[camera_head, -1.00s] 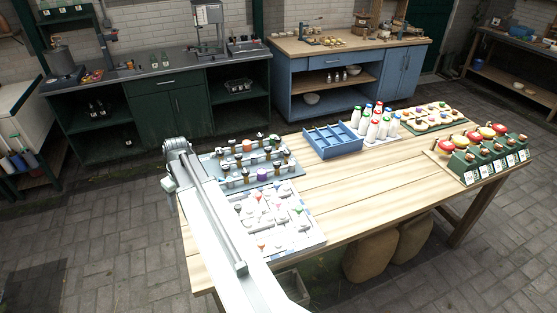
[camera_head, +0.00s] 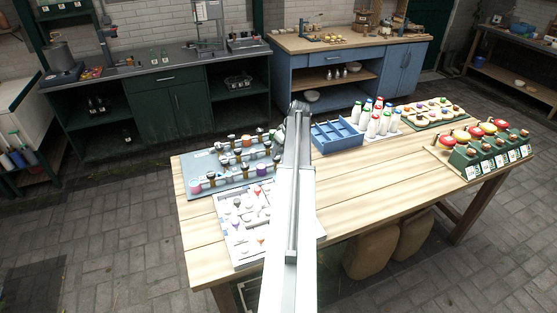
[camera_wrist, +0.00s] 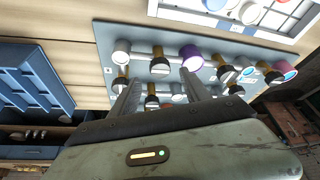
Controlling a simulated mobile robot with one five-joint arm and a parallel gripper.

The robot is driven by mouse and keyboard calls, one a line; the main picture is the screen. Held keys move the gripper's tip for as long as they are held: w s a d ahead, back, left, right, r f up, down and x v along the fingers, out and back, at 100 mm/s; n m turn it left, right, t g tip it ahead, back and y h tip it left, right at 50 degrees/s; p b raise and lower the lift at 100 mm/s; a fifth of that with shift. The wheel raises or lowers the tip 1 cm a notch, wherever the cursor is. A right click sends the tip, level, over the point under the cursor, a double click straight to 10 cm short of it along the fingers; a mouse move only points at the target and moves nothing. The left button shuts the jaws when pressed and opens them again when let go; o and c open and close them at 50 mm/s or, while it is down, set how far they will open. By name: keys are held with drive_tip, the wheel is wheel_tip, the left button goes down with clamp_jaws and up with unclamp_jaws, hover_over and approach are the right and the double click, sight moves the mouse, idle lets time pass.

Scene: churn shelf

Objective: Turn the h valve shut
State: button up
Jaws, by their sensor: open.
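The valve board (camera_head: 197,166) is a grey-blue panel on the left of the table, with several dark-capped, brass-bodied valves (camera_head: 237,152) and a few coloured knobs. It also shows in the wrist view (camera_wrist: 225,46), with a purple knob (camera_wrist: 190,56) at its middle. Any letters are too small to read, so I cannot tell which valve is h. My gripper (camera_wrist: 161,80) is open and empty; its two fingers point toward the board and overlap it in the wrist view. In the head view, my arm's end (camera_head: 298,108) is right of the board, with the fingers not clear.
A white panel with small parts (camera_head: 228,213) lies in front of the valve board. A blue divided tray (camera_head: 335,143), white bottles (camera_head: 373,126) with coloured caps and a green rack (camera_head: 466,161) stand to the right. The table's front right (camera_head: 370,190) is clear.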

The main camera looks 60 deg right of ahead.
sight(277, 157)
drive_tip(key=b+x, duration=0.3)
drive_tip(key=x, duration=0.1)
drive_tip(key=shift+w+f, duration=0.1)
drive_tip(key=shift+f, duration=0.3)
drive_tip(key=shift+r, duration=0.1)
